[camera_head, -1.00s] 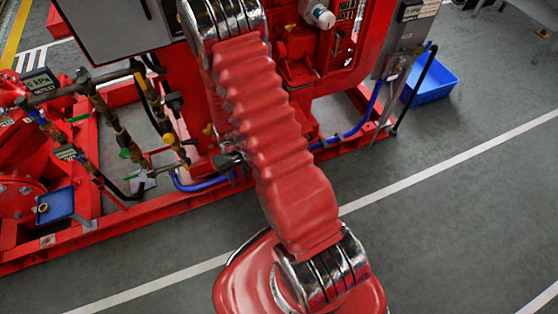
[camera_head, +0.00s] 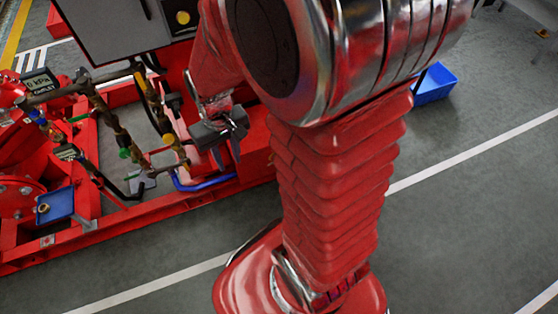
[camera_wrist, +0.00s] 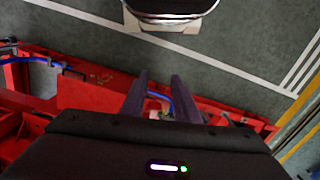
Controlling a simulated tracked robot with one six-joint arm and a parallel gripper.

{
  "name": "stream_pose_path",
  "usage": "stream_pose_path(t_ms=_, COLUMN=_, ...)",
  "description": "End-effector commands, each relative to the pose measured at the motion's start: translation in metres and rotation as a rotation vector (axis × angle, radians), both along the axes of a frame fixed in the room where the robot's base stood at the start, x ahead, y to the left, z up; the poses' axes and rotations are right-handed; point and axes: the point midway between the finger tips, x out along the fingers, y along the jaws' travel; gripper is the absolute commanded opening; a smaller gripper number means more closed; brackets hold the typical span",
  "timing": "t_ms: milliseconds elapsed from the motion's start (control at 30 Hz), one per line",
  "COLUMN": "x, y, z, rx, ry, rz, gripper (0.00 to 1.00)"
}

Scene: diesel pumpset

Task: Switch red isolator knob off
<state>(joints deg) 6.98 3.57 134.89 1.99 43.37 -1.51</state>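I cannot make out a red isolator knob in either view. In the head view a grey cabinet (camera_head: 108,30) stands at the top, with a round yellow knob or button (camera_head: 182,17) on a dark plate. My arm covers the area right of it. My gripper (camera_head: 227,160) hangs below the cabinet, in front of the red pumpset frame, with its fingers pointing down. In the wrist view my gripper (camera_wrist: 160,77) has its two dark fingers apart, with nothing held between them. It is open and clear of the cabinet front.
Pipes and valves (camera_head: 118,130) with gauges stand left of my gripper. The red base frame (camera_head: 130,222) runs along the floor. A blue bin (camera_head: 433,84) sits at the right. The grey floor (camera_head: 470,220) in front is clear.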

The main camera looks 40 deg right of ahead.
Motion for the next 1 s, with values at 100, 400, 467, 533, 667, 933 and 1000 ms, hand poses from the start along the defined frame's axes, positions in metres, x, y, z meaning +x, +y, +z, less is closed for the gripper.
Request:
stream_pose_path(t_ms=100, x=-0.01, y=0.004, z=0.025, rx=-0.008, ry=-0.032, rz=0.009, gripper=0.28)
stream_pose_path(t_ms=400, x=-0.034, y=0.014, z=0.078, rx=-0.026, ry=-0.127, rz=0.034, gripper=0.28)
stream_pose_path(t_ms=467, x=-0.039, y=0.015, z=0.087, rx=-0.03, ry=-0.151, rz=0.04, gripper=0.28)
stream_pose_path(t_ms=533, x=-0.043, y=0.017, z=0.099, rx=-0.035, ry=-0.181, rz=0.046, gripper=0.28)
stream_pose_path(t_ms=667, x=-0.052, y=0.021, z=0.119, rx=-0.042, ry=-0.244, rz=0.059, gripper=0.28)
stream_pose_path(t_ms=933, x=-0.065, y=0.029, z=0.163, rx=-0.054, ry=-0.402, rz=0.088, gripper=0.28)
stream_pose_path(t_ms=1000, x=-0.068, y=0.031, z=0.174, rx=-0.055, ry=-0.442, rz=0.095, gripper=0.28)
